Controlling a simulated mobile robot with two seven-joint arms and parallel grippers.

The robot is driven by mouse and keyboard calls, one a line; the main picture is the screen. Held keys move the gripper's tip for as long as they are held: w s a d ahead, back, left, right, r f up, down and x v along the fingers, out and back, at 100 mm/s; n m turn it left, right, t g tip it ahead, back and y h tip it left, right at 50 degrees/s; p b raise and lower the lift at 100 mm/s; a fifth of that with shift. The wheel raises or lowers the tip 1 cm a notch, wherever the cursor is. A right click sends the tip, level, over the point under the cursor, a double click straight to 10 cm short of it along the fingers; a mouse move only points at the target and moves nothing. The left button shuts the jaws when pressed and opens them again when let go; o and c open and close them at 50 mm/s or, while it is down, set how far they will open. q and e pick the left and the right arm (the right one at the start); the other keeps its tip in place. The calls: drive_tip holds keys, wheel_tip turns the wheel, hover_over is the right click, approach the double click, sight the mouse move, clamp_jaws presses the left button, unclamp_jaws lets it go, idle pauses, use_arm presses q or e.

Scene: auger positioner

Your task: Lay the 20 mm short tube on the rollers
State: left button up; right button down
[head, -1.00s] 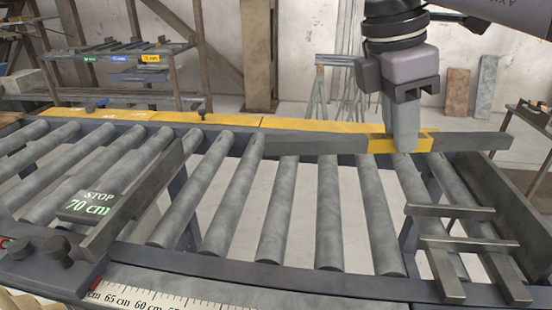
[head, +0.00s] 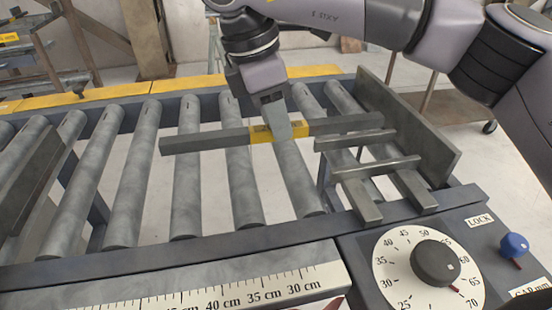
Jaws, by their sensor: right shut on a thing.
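The short tube (head: 205,140) is a grey square bar with a yellow band at its middle. It lies crosswise over the rollers (head: 187,180), roughly level. My right gripper (head: 276,128) comes down from above and is shut on the yellow band. I cannot tell whether the tube's underside touches the rollers or hangs slightly above them. The tube's right end is near the upright grey end plate (head: 425,130), with a small gap showing. My left gripper is not in view.
Two short grey bars on supports (head: 375,168) stand right of the tube, before the end plate. A slanted stop plate (head: 35,175) is at the left. In front are a centimetre ruler (head: 235,295), a round dial (head: 433,262) and a blue lock knob (head: 514,246).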

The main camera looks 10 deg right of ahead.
sight(265, 128)
drive_tip(key=shift+f+p, duration=0.35)
drive_tip(key=shift+f, duration=3.6)
drive_tip(key=c, duration=1)
unclamp_jaws()
drive_tip(key=v, duration=1.2)
drive_tip(key=shift+b, duration=0.35)
